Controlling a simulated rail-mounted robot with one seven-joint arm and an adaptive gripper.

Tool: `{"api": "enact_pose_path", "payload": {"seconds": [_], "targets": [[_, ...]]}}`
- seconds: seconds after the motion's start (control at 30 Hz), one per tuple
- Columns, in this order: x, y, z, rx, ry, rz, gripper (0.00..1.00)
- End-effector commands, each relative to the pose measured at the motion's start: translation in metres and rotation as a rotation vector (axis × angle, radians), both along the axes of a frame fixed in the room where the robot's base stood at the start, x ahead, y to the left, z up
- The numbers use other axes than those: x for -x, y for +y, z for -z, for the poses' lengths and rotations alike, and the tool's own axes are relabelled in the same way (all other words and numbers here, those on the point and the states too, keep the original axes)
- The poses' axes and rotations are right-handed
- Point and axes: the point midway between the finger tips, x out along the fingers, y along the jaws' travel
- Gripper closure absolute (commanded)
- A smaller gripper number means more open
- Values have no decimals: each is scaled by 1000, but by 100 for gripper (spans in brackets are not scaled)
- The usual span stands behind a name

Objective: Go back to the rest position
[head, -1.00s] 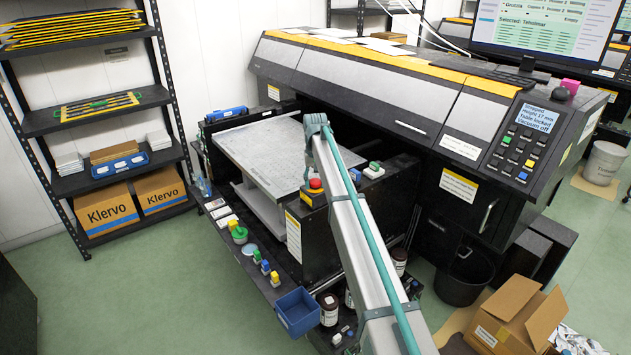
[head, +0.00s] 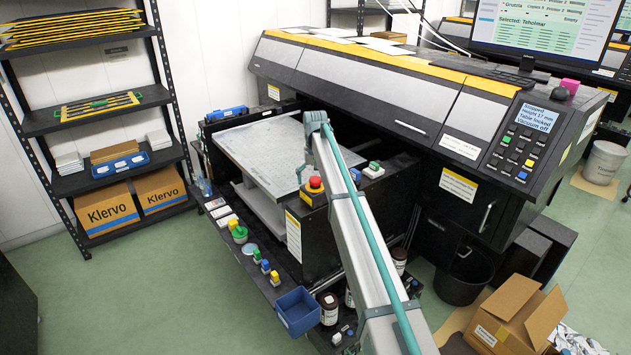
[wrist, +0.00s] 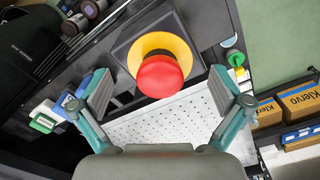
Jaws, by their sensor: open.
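My gripper (wrist: 160,92) is open and empty in the wrist view, its two grey-padded teal fingers spread apart. A red emergency-stop button on a yellow base (wrist: 165,75) shows between and beyond the fingers; I cannot tell the exact gap. The red button (head: 315,185) stands on the black housing just left of the arm. Several small ink bottles with green, yellow and blue caps (head: 265,267) stand on the low front shelf.
The flat printer table (head: 255,150) lies behind my arm's end. The large black printer (head: 400,90) stands at the back right. A blue bin (head: 298,312) and brown bottles are beside my arm. An open cardboard box (head: 510,310) is at right. The floor at left is clear.

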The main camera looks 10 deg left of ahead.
Motion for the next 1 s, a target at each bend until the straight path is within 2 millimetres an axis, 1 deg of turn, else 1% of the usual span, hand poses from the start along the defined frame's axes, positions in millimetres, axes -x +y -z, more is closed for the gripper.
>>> {"api": "enact_pose_path", "payload": {"seconds": [0.27, 1.0], "targets": [[0, 0, -5, 0, -1, 0, 0], [0, 0, -58, 0, 0, 0, 0]]}}
